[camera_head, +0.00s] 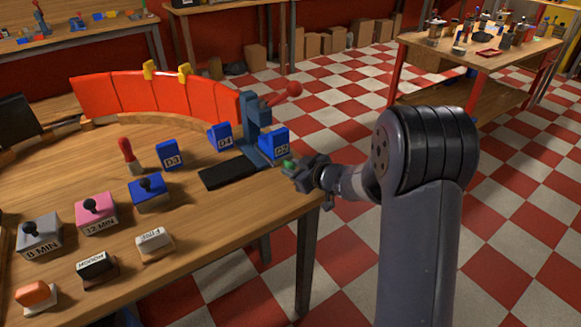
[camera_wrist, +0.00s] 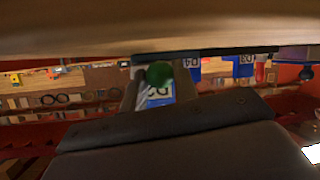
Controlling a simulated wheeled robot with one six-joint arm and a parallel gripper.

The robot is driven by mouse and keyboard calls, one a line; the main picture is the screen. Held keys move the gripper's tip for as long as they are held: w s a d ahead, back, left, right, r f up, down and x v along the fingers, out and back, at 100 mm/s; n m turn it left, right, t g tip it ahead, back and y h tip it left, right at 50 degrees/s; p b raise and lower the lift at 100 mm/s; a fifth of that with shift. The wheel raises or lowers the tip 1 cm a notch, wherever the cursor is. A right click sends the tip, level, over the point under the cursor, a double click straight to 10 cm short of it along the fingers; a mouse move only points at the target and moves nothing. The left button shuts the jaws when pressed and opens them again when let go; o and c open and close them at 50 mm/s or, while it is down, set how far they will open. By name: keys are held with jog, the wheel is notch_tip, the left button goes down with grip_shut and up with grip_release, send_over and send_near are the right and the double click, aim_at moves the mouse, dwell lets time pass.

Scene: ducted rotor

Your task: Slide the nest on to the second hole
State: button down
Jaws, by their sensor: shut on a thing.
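My gripper (camera_head: 296,167) is at the right end of the wooden bench, just in front of the blue block marked D2 (camera_head: 273,143). It is shut on a small green knob (camera_head: 288,163), which also shows in the wrist view (camera_wrist: 158,74) in front of the blue D2 label (camera_wrist: 159,96). The knob's lower part is hidden. I cannot tell which part is the nest, and no holes can be made out.
Blue blocks D3 (camera_head: 170,156) and D4 (camera_head: 220,137) stand left of the press. Several joystick boxes and buttons, including the pink 12 MIN box (camera_head: 96,214), are at the front left. A curved orange guard (camera_head: 190,95) stands behind. Checkered floor is open to the right.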

jog(key=shift+w+d, duration=0.15)
jog(key=shift+d, duration=0.05)
jog(key=c, duration=1.1)
grip_release()
jog(key=shift+d, duration=0.1)
jog(key=p+v, duration=0.1)
jog(key=v, duration=0.9)
jog(key=shift+s+d+r, duration=0.2)
jog(key=shift+s, duration=0.1)
jog(key=shift+a, duration=0.1)
jog(key=b+x, duration=0.1)
jog(key=x, duration=0.9)
jog(key=shift+w+a+f, duration=0.25)
jog(key=shift+a+f+b, duration=0.1)
jog(key=shift+a+b, duration=0.15)
jog(key=shift+b, duration=0.1)
jog(key=shift+s+a, duration=0.2)
jog(key=shift+s, duration=0.1)
